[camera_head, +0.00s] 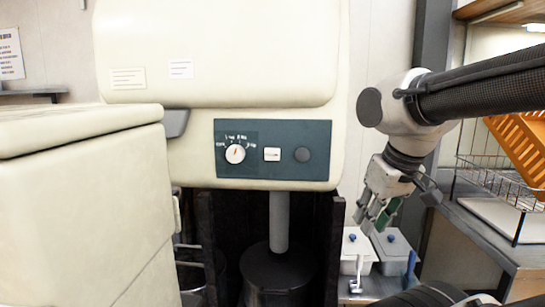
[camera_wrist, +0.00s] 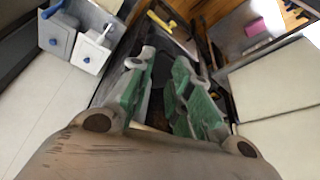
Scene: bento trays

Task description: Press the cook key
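A dark blue-grey control panel (camera_head: 222,172) is on the front of the cream machine. The white key has a small label that I cannot read clearly, probably the cook key. My gripper (camera_head: 374,220) hangs to the right of the panel and lower than it, pointing down, touching nothing. The wrist view shows its green-padded fingers apart with nothing between them (camera_wrist: 162,75). The panel is not in the wrist view.
A cream cabinet (camera_head: 85,215) juts forward at left. Below the panel is a dark recess with a grey column (camera_head: 279,220). White lidded containers (camera_head: 392,245) stand below my gripper. An orange rack (camera_head: 522,145) is at right. The space before the panel is clear.

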